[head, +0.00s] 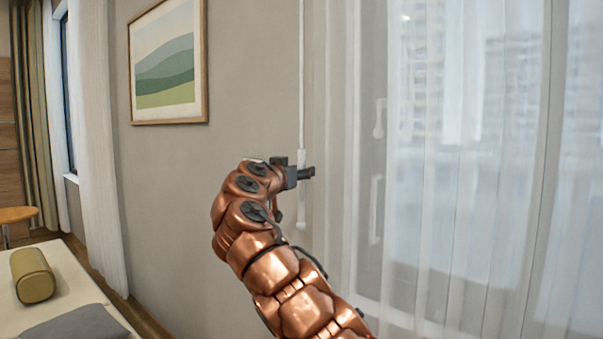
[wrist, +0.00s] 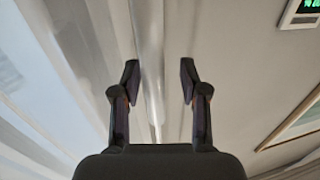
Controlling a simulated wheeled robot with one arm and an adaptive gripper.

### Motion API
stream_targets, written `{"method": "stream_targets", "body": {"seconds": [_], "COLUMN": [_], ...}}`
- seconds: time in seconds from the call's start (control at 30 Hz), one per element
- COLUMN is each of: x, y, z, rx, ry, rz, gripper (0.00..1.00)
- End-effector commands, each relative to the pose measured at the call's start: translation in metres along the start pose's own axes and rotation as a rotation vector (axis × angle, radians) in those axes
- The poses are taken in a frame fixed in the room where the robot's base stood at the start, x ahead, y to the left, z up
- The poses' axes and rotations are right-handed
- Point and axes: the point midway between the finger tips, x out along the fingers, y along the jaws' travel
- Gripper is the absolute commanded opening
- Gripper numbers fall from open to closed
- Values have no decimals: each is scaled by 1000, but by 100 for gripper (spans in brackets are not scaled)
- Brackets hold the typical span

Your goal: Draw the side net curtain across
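A sheer white net curtain (head: 455,190) hangs in folds over the tall window on the right in the head view; it also fills the left of the wrist view (wrist: 60,65). A thin white wand (head: 302,85) hangs straight down beside its left edge, with a thicker lower end. My gripper (head: 309,173) is at the wand's lower part. In the wrist view the fingers of my gripper (wrist: 159,82) are open, and the wand (wrist: 149,40) passes between them in the picture. A gap shows by the right finger; contact with the left is unclear.
A framed picture (head: 167,65) hangs on the wall. Another white curtain (head: 98,150) and a green drape (head: 36,110) hang at the left. A bed (head: 70,270) with an olive bolster (head: 33,275) stands lower left. A green-display device (wrist: 301,12) shows in the wrist view.

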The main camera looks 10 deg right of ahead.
Motion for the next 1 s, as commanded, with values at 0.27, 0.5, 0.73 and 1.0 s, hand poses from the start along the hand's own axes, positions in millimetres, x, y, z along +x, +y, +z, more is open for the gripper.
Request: {"method": "stream_targets", "body": {"seconds": [0.27, 0.5, 0.73, 1.0], "x": [0, -10, -36, -76], "y": [1, 3, 3, 1], "z": [1, -1, 0, 1], "rx": [-1, 1, 0, -1], "ry": [-2, 2, 0, 1], "rz": [3, 5, 8, 3], "gripper": [46, 46, 46, 46]}}
